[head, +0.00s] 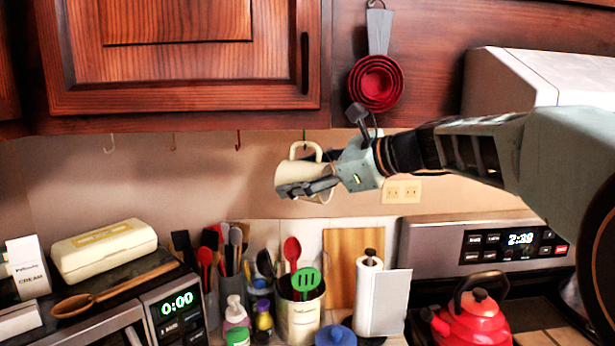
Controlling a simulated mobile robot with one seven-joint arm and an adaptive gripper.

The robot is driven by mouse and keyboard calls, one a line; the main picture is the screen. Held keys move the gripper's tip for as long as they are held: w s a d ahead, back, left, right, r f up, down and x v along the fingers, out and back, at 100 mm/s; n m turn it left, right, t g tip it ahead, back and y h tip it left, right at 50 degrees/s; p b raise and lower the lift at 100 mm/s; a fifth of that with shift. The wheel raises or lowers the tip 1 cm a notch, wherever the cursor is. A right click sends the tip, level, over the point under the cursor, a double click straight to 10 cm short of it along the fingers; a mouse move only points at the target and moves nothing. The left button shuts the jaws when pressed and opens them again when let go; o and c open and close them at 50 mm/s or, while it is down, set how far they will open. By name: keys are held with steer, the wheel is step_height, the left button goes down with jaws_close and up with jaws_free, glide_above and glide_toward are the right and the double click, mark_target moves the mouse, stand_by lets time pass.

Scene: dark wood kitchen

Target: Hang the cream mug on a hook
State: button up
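The cream mug (288,175) is in the air below the upper cabinet, with its handle (293,149) upward. My gripper (308,186) reaches in from the right, with one dark finger across the near side of the mug and the other largely hidden behind it. It appears shut on the mug.
Red measuring cups (376,82) hang on the cabinet side at upper right. Below the mug stand a utensil crock (300,318) and a paper towel roll (383,300). A red kettle (472,322) is at lower right. The three hooks on the left are empty, with clear space below them.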

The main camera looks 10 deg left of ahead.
steer(key=shift+o, duration=1.3)
steer(key=shift+f, duration=0.1)
